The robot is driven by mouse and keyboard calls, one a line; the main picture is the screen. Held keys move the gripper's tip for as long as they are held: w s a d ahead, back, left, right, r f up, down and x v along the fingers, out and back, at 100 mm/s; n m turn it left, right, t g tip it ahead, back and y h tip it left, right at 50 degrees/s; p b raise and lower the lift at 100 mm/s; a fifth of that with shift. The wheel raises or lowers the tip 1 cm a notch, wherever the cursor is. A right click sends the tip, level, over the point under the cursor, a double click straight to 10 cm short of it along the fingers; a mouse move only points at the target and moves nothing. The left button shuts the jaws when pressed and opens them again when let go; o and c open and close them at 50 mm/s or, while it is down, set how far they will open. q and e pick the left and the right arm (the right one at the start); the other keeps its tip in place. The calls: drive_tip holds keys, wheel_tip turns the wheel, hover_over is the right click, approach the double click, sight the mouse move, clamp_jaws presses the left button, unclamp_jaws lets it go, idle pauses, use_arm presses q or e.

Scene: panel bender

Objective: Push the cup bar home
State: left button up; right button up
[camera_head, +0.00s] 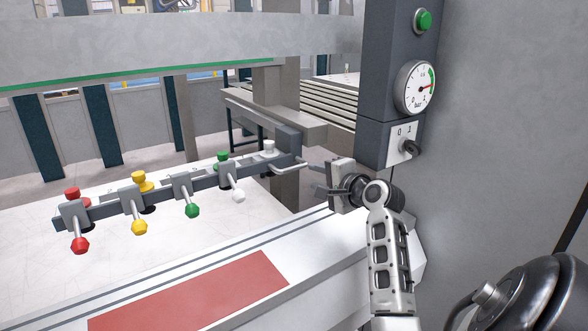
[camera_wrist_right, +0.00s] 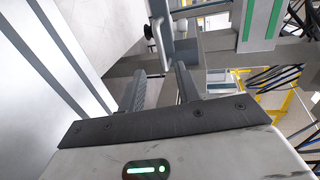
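The cup bar (camera_head: 160,192) is a long dark grey bar with clamps and red, yellow, green and white knobs. It lies slantwise above the white table, its right end near the machine's column. A pale bent handle (camera_head: 288,165) sticks out at that end; it also shows in the right wrist view (camera_wrist_right: 162,42). My right gripper (camera_head: 316,178) is just right of the handle. In the right wrist view its two fingers (camera_wrist_right: 160,77) stand apart with nothing between them, and the handle lies beyond the tips. My left gripper is not in view.
A grey column (camera_head: 378,95) with a round gauge (camera_head: 414,88), green button (camera_head: 423,21) and 0/1 switch (camera_head: 405,145) rises beside my right arm. A red plate (camera_head: 190,295) lies on the white front ledge. A wide grey beam (camera_head: 170,48) crosses above.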

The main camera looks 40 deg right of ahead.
sight(293, 169)
drive_tip(key=x, duration=1)
drive_tip(key=shift+w, duration=0.1)
